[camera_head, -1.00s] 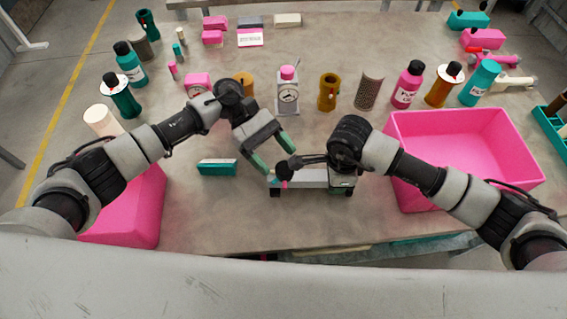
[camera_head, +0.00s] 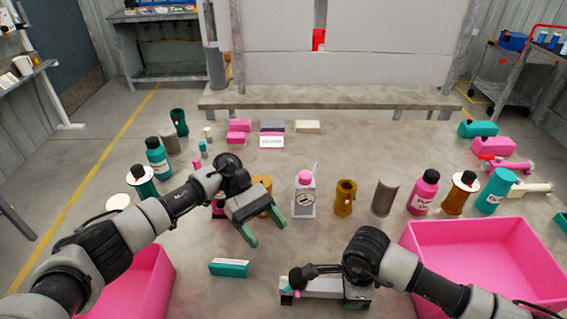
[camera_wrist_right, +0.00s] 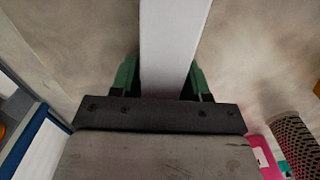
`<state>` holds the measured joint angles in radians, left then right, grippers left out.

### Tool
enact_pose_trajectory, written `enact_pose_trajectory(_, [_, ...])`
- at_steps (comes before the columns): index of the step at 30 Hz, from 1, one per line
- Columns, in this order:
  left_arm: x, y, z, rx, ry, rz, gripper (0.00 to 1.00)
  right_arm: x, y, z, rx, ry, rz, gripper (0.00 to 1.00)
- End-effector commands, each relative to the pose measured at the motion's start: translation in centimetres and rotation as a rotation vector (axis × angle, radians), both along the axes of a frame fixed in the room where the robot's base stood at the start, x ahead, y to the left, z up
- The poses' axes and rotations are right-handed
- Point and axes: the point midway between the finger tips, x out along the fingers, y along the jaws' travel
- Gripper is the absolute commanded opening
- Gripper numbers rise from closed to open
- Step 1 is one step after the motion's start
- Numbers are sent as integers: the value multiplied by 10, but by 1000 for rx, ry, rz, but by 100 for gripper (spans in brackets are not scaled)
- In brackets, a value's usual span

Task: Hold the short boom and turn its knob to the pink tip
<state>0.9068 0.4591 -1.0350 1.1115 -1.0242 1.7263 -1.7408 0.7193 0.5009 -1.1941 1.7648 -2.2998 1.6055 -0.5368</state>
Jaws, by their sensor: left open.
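The short boom (camera_head: 325,285) is a pale bar lying at the front middle of the table. A dark knob (camera_head: 297,274) with small teal and pink tips shows at its left end in the head view. Which tip is turned forward is too small to tell. My right gripper, mostly hidden in the head view, has its green fingers (camera_wrist_right: 163,80) on both sides of the pale boom (camera_wrist_right: 172,40) in the right wrist view, apparently against it. My left gripper (camera_head: 265,229) is open and empty, behind and left of the knob, apart from it.
A teal block (camera_head: 229,268) lies left of the boom. Pink bins stand at left (camera_head: 150,262) and right (camera_head: 410,240). A gauge unit (camera_head: 304,200), an ochre cylinder (camera_head: 345,198) and a pink bottle (camera_head: 425,190) stand farther back. Bare table lies between boom and gauge.

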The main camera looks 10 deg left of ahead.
Motion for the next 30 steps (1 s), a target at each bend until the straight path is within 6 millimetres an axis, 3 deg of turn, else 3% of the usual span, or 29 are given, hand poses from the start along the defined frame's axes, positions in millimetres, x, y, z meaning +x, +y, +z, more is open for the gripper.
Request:
enact_pose_trajectory(1, [0, 0, 0, 0, 0, 0, 70, 0, 0, 0, 0, 0, 0, 54])
enact_pose_trajectory(3, [0, 0, 0, 0, 0, 0, 70, 0, 0, 0, 0, 0, 0, 64])
enact_pose_trajectory(14, [0, 0, 0, 0, 0, 0, 70, 1, 0, 6, 0, -2, 0, 64])
enact_pose_trajectory(30, [0, 0, 0, 0, 0, 0, 70, 1, 0, 105, 0, -3, 1, 64])
